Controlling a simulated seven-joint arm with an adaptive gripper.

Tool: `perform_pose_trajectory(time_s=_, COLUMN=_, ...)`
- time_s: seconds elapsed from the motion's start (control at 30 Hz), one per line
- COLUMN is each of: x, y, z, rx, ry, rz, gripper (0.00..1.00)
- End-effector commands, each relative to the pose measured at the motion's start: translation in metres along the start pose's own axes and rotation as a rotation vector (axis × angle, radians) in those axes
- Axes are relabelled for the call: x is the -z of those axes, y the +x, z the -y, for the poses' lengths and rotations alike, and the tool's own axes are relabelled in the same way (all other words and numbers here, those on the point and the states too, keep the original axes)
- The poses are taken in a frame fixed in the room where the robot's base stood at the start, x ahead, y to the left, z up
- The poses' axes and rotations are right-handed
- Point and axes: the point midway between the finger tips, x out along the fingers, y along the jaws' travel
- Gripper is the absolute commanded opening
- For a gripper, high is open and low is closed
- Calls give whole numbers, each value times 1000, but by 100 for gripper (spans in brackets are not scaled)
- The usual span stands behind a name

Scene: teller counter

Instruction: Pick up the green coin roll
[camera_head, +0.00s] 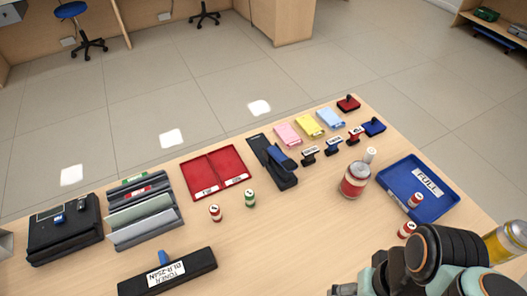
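The green coin roll (250,198) is a small cylinder with a pale top and a green and white side. It stands upright on the wooden counter, just below the red tray's lower right corner. A red coin roll (215,212) stands to its left, a small gap away. My arm enters at the bottom right. Only a small part of what seems to be my gripper (345,289) shows at the bottom edge, well right of and below the green roll. Its fingers are mostly cut off, so open or shut is unclear.
A jar (354,181), a blue tray (445,207) and another red roll (405,230) stand right. The counter's middle front is clear.

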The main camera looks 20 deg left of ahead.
Motion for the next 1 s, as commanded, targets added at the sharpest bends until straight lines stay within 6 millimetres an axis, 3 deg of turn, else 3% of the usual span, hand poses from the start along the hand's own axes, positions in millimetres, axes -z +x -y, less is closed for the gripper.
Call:
perform_pose_trajectory(time_s=0.07, x=3, y=0, z=0, rx=0, ry=46, rz=-14, gripper=59)
perform_pose_trajectory(time_s=0.17, x=34, y=-22, z=-4, rx=-5, ry=172, rz=-145, gripper=59)
perform_pose_trajectory(time_s=0.33, x=119, y=-62, z=-1, rx=11, ry=318, rz=-287, gripper=59)
perform_pose_trajectory(time_s=0.43, x=168, y=-66, z=13, rx=26, ry=345, rz=-310, gripper=59)
perform_pose_trajectory(time_s=0.53, x=218, y=-57, z=40, rx=41, ry=347, rz=-313, gripper=59)
perform_pose_trajectory(time_s=0.63, x=264, y=-28, z=79, rx=48, ry=319, rz=-288, gripper=59)
perform_pose_trajectory(time_s=0.7, x=285, y=4, z=111, rx=44, ry=280, rz=-254, gripper=59)
perform_pose_trajectory(time_s=0.77, x=295, y=34, z=138, rx=34, ry=237, rz=-219, gripper=59)
perform_pose_trajectory(time_s=0.9, x=289, y=106, z=186, rx=-11, ry=131, rz=-113, gripper=59)
perform_pose_trajectory(time_s=1.0, x=269, y=145, z=203, rx=-47, ry=76, rz=-40, gripper=59)
